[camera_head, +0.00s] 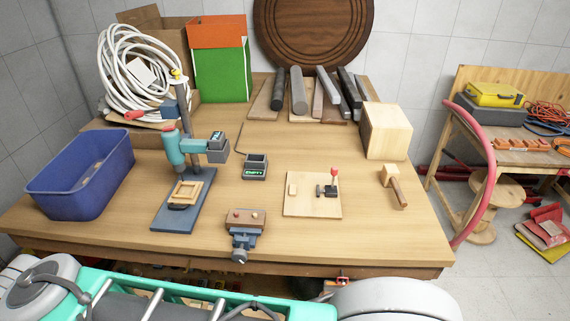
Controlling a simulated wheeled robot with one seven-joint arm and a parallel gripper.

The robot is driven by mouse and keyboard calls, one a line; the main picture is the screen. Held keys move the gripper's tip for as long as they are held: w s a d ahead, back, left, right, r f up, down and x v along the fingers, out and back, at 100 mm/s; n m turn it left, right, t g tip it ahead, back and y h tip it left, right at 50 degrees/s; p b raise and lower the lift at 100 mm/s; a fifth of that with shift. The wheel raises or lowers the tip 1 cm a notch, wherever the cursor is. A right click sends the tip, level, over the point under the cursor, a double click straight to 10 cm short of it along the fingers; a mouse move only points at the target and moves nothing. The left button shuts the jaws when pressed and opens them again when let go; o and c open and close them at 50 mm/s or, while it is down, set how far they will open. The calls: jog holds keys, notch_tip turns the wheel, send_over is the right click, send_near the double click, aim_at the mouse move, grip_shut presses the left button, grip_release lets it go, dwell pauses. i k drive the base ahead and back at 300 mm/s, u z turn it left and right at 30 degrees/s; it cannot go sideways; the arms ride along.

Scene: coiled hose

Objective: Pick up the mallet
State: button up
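The mallet (390,175) lies on the right part of the wooden workbench (400,232). It has a pale block head and a darker brown handle that points toward the front right. It lies apart from the other things, in front of a large wooden block. My gripper is not in view.
Near the mallet are the large wooden block (386,130) and a toggle clamp on a board (313,205). A vise (241,232), drill press (186,150), charger (255,166) and blue bin (82,174) stand further left. A pink hose (488,190) hangs beyond the right edge. Bench around the mallet is clear.

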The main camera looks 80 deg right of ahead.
aim_at(390, 173)
jog(key=z, duration=3.7)
jog(key=k, duration=0.5)
jog(key=z, duration=0.85)
jog(key=i, duration=0.9)
jog(key=u, duration=3.3)
